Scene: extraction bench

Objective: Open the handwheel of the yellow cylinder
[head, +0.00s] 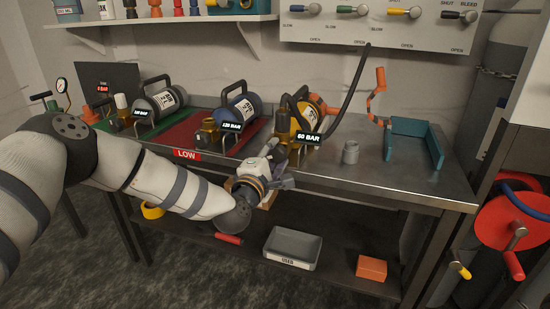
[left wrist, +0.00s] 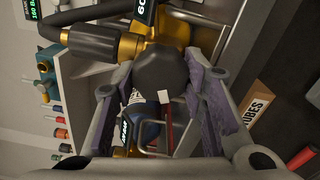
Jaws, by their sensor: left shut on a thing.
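The yellow cylinder (head: 283,122) lies on the bench with a brass valve at its front and a 60 BAR tag. In the left wrist view its brass valve (left wrist: 172,32) carries a dark round handwheel (left wrist: 161,75). My left gripper (head: 275,165) reaches in from the front at the valve. In the left wrist view its two purple-padded fingers (left wrist: 167,95) stand on either side of the handwheel and are closed on it. The handwheel is mostly hidden in the head view. My right gripper is not in view.
A blue cylinder (head: 240,108) with a 120 BAR tag and a grey cylinder (head: 158,106) lie to the left.

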